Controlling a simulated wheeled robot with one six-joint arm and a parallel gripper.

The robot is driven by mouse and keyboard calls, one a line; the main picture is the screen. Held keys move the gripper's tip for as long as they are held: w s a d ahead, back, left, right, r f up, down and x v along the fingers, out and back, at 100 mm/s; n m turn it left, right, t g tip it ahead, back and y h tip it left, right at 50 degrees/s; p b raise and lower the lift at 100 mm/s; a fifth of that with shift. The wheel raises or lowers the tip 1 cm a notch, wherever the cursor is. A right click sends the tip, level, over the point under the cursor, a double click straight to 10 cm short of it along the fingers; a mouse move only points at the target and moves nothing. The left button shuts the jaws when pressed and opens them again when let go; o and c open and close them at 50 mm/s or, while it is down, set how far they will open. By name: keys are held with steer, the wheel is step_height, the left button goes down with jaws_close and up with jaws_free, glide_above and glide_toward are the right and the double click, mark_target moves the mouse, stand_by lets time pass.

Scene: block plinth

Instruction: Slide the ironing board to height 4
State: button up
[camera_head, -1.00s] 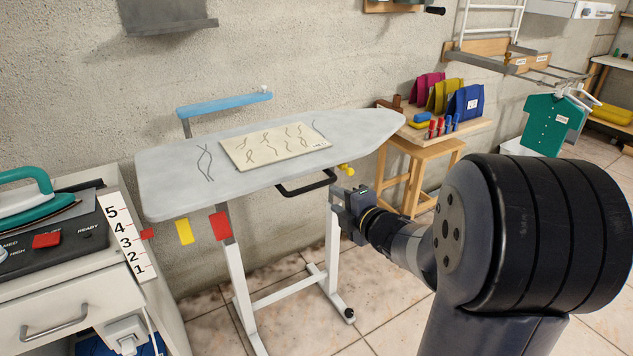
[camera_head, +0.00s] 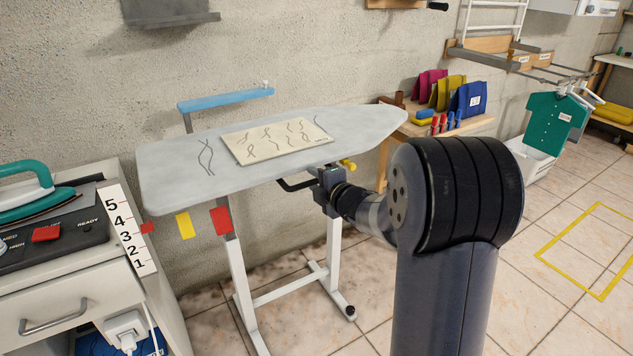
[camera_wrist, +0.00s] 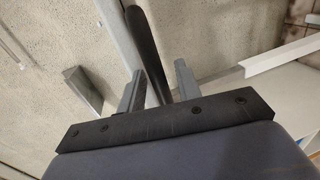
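The pale grey ironing board (camera_head: 300,162) stands on white legs by the wall. A red pointer (camera_head: 148,227) on its left side is beside the white number scale (camera_head: 126,233), near the 3, a little below the 4. A black handle (camera_head: 290,186) sits under the board's front edge; it also shows in the wrist view (camera_wrist: 147,45). My gripper (camera_head: 318,178) is at the right part of this handle. In the wrist view, my gripper's fingers (camera_wrist: 158,85) are apart, one on each side of the handle, with gaps visible. The head view hides the fingertips.
A yellow knob (camera_head: 347,165) is just right of my gripper, under the board. A cabinet with an iron (camera_head: 35,190) stands at left. A wooden stand (camera_head: 460,127) with coloured bags is behind at right. Tiled floor at right is clear.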

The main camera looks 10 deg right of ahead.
mark_target(308, 163)
jaws_close()
stand_by(0.3)
steer(key=shift+r, duration=0.1)
step_height(308, 163, up, 4)
steer(key=p, duration=0.3)
steer(key=shift+r, duration=0.15)
jaws_free()
steer(key=shift+f, duration=0.25)
